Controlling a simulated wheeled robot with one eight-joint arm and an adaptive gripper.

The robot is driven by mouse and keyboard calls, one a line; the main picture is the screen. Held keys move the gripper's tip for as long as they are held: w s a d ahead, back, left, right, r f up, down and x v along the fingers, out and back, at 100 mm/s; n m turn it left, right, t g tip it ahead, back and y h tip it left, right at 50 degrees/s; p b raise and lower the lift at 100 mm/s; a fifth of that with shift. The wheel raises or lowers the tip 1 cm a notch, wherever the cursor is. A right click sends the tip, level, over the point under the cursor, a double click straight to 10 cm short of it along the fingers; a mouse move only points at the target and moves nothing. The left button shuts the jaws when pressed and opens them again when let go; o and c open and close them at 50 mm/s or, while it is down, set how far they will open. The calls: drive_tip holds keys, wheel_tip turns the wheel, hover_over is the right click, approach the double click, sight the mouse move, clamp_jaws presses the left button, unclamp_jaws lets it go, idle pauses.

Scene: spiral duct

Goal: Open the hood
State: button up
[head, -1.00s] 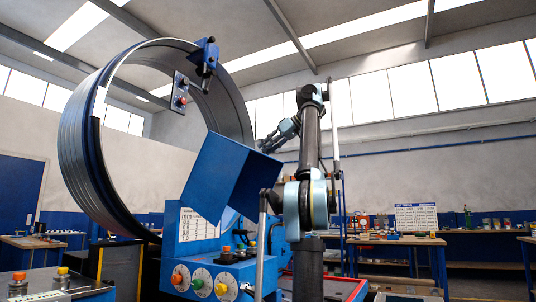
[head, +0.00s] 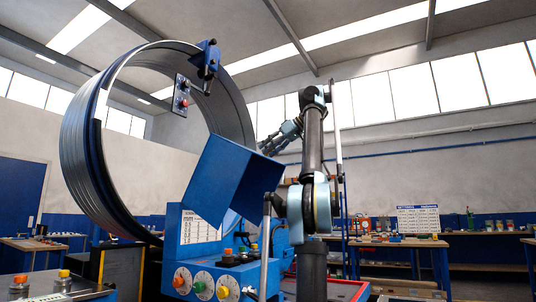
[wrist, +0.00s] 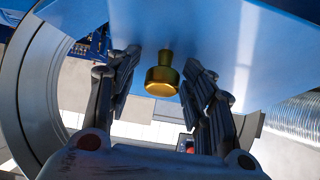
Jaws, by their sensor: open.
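The hood (head: 234,180) is a tilted blue box-like cover above the machine's control panel in the head view. Its blue surface (wrist: 215,28) also fills the top of the wrist view. A brass knob (wrist: 162,78) sticks out from that surface toward the wrist camera. My gripper (wrist: 163,68) is open, with one dark finger on each side of the knob and gaps visible between. In the head view my gripper (head: 270,143) is just behind the hood's upper right edge. The knob is hidden there.
A large spiral metal duct ring (head: 78,150) stands behind the hood. The control panel (head: 210,281) with coloured knobs lies below it. A button box (head: 181,95) hangs inside the ring. A workbench (head: 400,242) stands at the right, with open floor before it.

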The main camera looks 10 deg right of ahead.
drive_tip(key=s+d, duration=0.8)
drive_tip(key=d, duration=0.1)
drive_tip(key=shift+d, duration=0.2)
drive_tip(key=shift+r, duration=0.1)
